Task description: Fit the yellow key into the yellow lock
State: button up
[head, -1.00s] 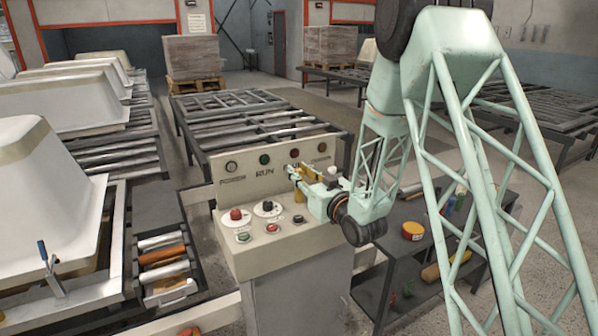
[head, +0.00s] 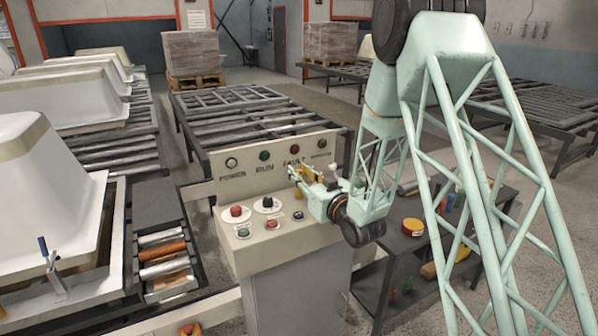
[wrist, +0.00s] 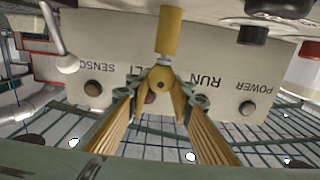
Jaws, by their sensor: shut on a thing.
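My gripper (head: 301,178) is at the upright panel of the control console, above its sloping deck. In the wrist view my gripper (wrist: 161,92) has its two ribbed fingers closing at the tips on a yellow piece with a round hole, the yellow key (wrist: 160,78). A yellow cylinder (wrist: 172,30) is in line with it, narrowing toward the fingertips. I cannot tell whether this cylinder is the key's shaft or the yellow lock, or whether the two are joined. In the head view the gripper hides most of the yellow parts.
The console (head: 262,228) has a red knob (head: 235,212), a black knob (head: 267,203) and several buttons on its deck. A pale-topped lever (head: 334,171) stands close to my gripper. A dark shelf cart (head: 400,250) is at right. White tub shells (head: 40,190) are at left.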

jog(key=shift+f, duration=0.35)
jog(key=o, duration=0.9)
jog(key=shift+s+d, duration=0.1)
jog(key=shift+v, duration=5.85)
jog(key=shift+d, duration=0.1)
